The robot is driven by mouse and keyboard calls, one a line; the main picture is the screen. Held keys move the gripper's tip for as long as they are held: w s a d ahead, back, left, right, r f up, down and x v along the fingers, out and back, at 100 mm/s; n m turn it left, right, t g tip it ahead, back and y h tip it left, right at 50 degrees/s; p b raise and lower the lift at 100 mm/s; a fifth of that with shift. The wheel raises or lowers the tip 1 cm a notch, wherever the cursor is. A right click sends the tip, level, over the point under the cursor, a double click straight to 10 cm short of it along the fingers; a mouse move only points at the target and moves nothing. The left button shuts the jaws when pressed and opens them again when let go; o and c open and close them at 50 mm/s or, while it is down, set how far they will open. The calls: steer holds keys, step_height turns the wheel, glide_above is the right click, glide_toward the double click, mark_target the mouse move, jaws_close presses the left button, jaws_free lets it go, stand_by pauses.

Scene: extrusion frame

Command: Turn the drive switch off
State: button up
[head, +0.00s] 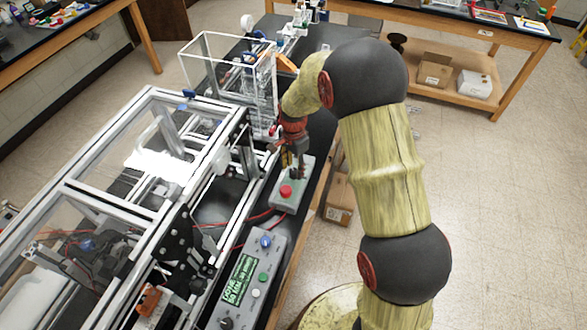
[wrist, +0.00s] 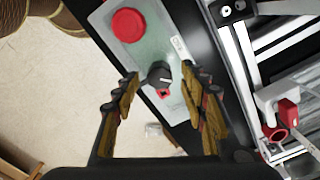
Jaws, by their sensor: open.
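A grey-green control box (head: 281,203) with a red mushroom button (head: 286,190) sits on the black bench top. In the wrist view the box (wrist: 171,51) carries the red button (wrist: 128,25) and a black rotary knob (wrist: 158,74) with a white pointer mark, apparently the drive switch. A small red part shows beside the knob. My gripper (head: 294,170) is above the box. In the wrist view my gripper (wrist: 160,78) is open, one finger on each side of the knob, with no clear contact. In the head view the gripper hides the knob.
A second control panel (head: 238,306) with a green screen and several knobs lies nearer on the bench. The aluminium extrusion frame (head: 105,214) stands left of the box, close to it. Red cables run by the box. Open floor (head: 490,220) lies to the right.

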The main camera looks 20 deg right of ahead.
steer(key=shift+f, duration=0.35)
steer(key=shift+c, duration=0.3)
jaws_close()
